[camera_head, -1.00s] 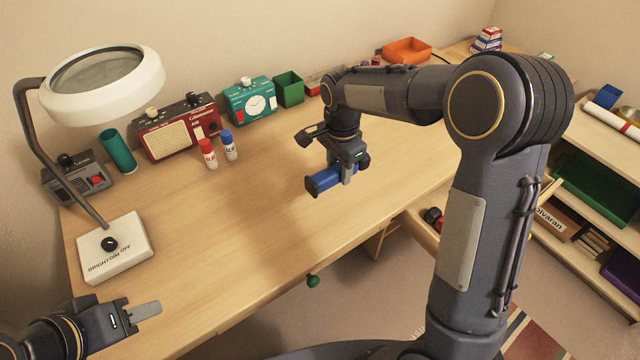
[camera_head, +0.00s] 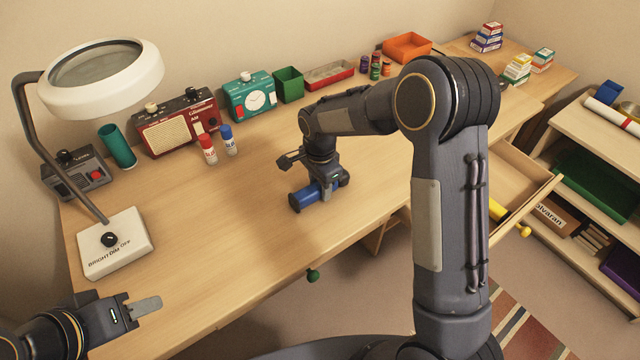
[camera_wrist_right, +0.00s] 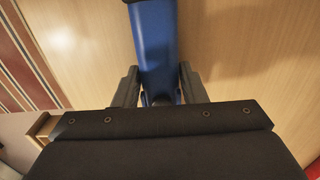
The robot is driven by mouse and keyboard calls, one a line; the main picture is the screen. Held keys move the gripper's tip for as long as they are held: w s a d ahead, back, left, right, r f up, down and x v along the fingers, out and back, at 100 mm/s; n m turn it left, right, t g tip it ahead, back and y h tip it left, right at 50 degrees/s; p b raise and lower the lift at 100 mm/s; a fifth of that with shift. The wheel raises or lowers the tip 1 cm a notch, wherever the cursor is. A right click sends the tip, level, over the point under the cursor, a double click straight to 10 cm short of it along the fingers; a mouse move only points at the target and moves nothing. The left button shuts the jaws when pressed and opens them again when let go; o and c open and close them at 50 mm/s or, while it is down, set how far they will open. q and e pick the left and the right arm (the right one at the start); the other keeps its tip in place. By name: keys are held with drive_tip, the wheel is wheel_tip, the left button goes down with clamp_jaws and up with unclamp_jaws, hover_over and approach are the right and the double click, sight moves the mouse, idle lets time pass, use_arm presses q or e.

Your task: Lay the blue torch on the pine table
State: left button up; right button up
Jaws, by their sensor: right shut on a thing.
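The blue torch (camera_head: 306,196) is in my right gripper (camera_head: 329,187), low over the pine table (camera_head: 215,235) or touching it; I cannot tell which. It lies roughly level, its dark end pointing to the front left. In the right wrist view the torch (camera_wrist_right: 156,45) runs up between the two fingers of the right gripper (camera_wrist_right: 158,88), which are shut on it. Pale wood fills most of the background there. My left gripper (camera_head: 143,307) is over the table's front left corner, away from the torch. Its finger spacing is not clear.
An open drawer (camera_head: 520,190) holds something yellow. The table's middle left is clear.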

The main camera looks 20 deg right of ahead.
drive_tip(key=shift+f, duration=0.2)
drive_tip(key=o, duration=1.1)
drive_tip(key=shift+r, duration=0.1)
wheel_tip(320, 180, up, 12)
drive_tip(key=s+d+r+n+t+y, duration=0.1)
drive_tip(key=s+d+r+n+y, duration=0.1)
drive_tip(key=s+d+r, duration=0.3)
drive_tip(key=s+n+t+y, duration=0.1)
drive_tip(key=s+n+t, duration=0.3)
drive_tip(key=s+n, duration=0.6)
drive_tip(key=s+d, duration=0.1)
drive_tip(key=s, duration=1.2)
drive_tip(key=shift+f+t+y+p, duration=0.25)
drive_tip(key=shift+t+y+p, duration=0.05)
drive_tip(key=shift+y+p, duration=0.1)
